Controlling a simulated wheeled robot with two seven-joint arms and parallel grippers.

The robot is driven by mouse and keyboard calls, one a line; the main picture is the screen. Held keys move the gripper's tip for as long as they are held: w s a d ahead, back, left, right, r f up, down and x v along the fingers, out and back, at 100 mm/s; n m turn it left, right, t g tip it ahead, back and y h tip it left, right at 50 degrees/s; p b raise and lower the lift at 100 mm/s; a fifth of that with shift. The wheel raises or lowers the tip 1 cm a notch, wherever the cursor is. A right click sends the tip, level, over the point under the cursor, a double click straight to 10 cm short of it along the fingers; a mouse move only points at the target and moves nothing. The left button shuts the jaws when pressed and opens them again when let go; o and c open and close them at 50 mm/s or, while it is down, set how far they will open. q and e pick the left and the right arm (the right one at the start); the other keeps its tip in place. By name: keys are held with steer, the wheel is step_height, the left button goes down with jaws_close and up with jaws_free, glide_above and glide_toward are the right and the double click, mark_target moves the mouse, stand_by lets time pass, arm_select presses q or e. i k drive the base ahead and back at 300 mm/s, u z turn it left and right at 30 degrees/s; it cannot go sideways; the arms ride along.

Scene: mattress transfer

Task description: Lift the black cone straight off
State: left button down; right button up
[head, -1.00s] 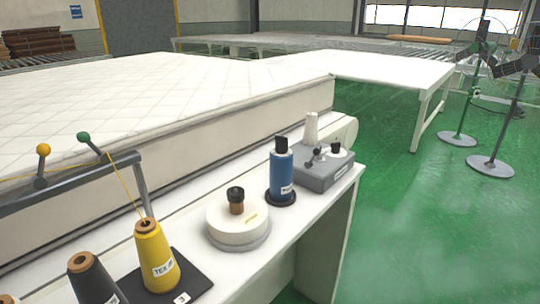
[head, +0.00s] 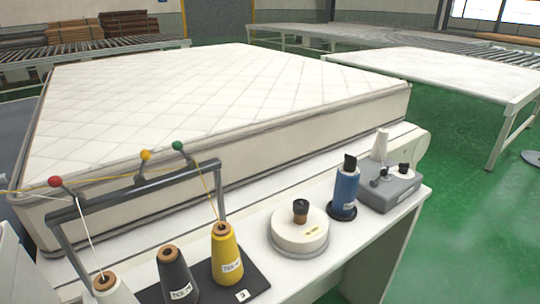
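The black cone (head: 178,279) stands upright on a dark base plate (head: 258,281) at the front of the white bench. It has a brown top and a white label. A yellow cone (head: 227,260) stands close on its right, and a white cone (head: 112,291) stands on its left, cut off by the bottom edge. Threads run up from the yellow and white cones to the rail above; I see no clear thread from the black cone. Neither of my grippers is in view.
A grey thread rail (head: 135,189) with red, yellow and green balls stands behind and above the cones. Right of them are a round white device (head: 299,231), a blue bottle (head: 345,190) and a grey box (head: 388,190). A quilted mattress (head: 190,95) lies behind.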

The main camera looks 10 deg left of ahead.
mark_target(179, 286)
steer(key=u, duration=0.25)
steer(key=k, duration=1.05)
steer(key=u, duration=0.1)
